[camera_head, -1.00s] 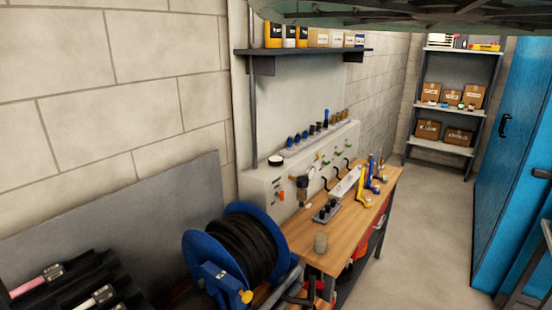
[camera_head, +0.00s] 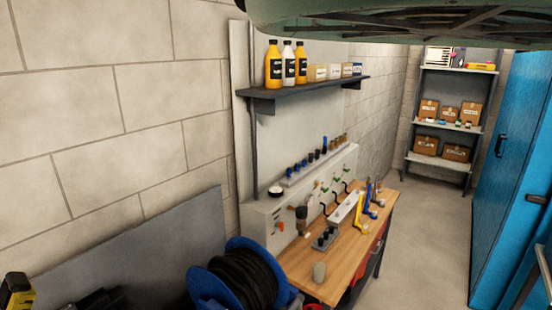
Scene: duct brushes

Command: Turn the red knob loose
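A small red-orange part (camera_head: 280,227) shows on the front of the grey panel box (camera_head: 258,213) at the back of the workbench. It is too small to tell whether it is the red knob. Several green parts and black curved hoses are on the same panel front, further right. A dark-headed fitting (camera_head: 302,216) stands out from the panel near the red-orange part. My gripper is not in view.
The wooden workbench (camera_head: 345,262) carries a grey cup (camera_head: 319,272), a dark block with posts (camera_head: 325,238) and yellow and blue tools. A blue hose reel (camera_head: 205,285) stands in front at left. A shelf (camera_head: 310,88) with bottles hangs above. Floor (camera_head: 425,240) at right is clear.

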